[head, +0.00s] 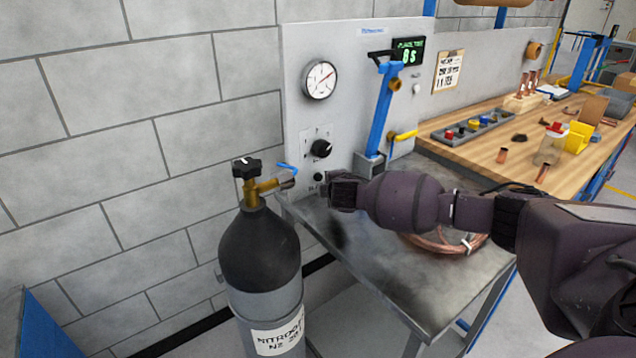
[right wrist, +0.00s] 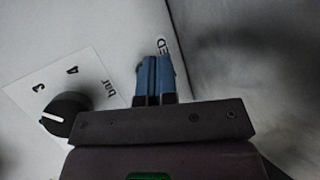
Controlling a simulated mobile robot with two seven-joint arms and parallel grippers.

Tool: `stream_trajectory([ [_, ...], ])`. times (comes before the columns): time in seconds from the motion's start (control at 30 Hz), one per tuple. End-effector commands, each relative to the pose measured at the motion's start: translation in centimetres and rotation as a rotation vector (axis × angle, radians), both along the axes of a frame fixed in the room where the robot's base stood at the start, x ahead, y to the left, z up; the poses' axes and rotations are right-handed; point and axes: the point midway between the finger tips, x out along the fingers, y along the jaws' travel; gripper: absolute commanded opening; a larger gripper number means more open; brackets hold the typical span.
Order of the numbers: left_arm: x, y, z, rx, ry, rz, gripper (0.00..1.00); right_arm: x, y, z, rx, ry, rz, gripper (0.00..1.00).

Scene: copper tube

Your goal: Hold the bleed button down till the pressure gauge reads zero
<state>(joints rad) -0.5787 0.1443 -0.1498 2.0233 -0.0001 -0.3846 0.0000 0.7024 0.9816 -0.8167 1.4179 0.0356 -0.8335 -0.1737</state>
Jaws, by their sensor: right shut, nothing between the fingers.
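The pressure gauge (head: 320,79) is a round white dial on the upright grey panel, its red needle off to the upper right; its numbers are too small to read. The bleed button (head: 318,177) is a small dark round piece low on the panel, below the black regulator knob (head: 321,149). My right gripper (head: 333,188) is shut and empty, close beside the button. In the right wrist view its blue fingertips (right wrist: 154,76) point at the panel by a partly hidden label ending in "ED" and cover most of the button; I cannot tell whether they touch it. My left gripper is not in view.
A nitrogen cylinder (head: 260,255) with a brass valve stands in front of the panel at left. A blue lever stand (head: 380,110) and coiled copper tube (head: 425,243) are on the metal table (head: 375,290). A wooden bench (head: 480,153) with fittings lies right.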

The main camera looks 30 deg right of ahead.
Motion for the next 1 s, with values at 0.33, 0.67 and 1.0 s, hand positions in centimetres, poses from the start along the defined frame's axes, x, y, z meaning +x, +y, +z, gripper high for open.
stream_trajectory([
  [0.33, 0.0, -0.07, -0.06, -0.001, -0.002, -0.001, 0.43, 1.21, 0.09, 0.08, 0.001, 0.0, 0.0, 0.0],
  [0.67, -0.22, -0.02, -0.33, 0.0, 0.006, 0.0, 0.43, 1.19, 0.09, 0.09, 0.001, 0.0, 0.0, 0.0],
  [1.0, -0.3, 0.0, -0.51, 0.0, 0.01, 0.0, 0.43, 1.17, 0.1, 0.07, 0.001, 0.0, 0.0, 0.0],
])
